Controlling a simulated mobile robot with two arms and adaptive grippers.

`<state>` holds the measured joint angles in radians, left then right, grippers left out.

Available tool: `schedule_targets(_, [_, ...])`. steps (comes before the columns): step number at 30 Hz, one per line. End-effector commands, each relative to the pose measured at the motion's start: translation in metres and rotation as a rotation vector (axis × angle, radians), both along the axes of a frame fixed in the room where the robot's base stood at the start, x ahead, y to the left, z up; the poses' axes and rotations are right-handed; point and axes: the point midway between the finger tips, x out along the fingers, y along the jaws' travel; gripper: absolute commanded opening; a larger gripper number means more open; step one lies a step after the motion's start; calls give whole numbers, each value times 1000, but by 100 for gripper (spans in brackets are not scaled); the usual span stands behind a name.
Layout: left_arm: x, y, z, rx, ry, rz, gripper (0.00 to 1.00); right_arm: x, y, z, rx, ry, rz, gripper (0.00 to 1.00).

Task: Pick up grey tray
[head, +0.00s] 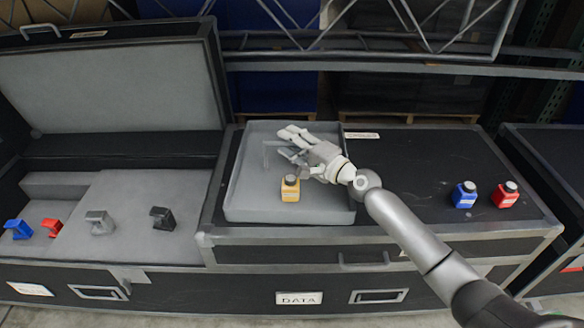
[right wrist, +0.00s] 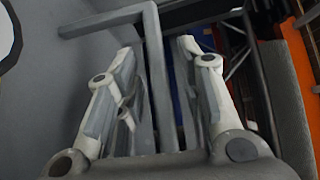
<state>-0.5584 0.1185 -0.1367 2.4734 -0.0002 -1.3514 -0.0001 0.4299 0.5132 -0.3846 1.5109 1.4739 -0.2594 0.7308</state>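The grey tray (head: 248,203) lies on top of the black case in the middle of the head view. In the right wrist view, a thin grey bent bar (right wrist: 156,80), which looks like a handle of the tray, runs between the two fingers (right wrist: 160,50). Gaps show on both sides of the bar, so the gripper looks open around it. My left gripper is not in view.
A blue bottle (head: 464,194) and a red bottle (head: 505,194) stand on the case at right. An open case (head: 120,225) at left holds several small clamp-like parts on grey foam. A metal truss (head: 400,45) crosses behind the case.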

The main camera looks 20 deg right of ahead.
Motion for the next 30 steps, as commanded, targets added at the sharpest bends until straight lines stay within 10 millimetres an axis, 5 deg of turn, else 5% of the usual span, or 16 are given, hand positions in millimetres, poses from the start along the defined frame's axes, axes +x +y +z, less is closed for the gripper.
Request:
schedule_targets(7, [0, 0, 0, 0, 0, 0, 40, 0, 0, 0, 0, 0, 0, 0])
schedule_targets(30, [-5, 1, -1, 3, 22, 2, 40, 0, -1, 5, 1, -4, -1, 0])
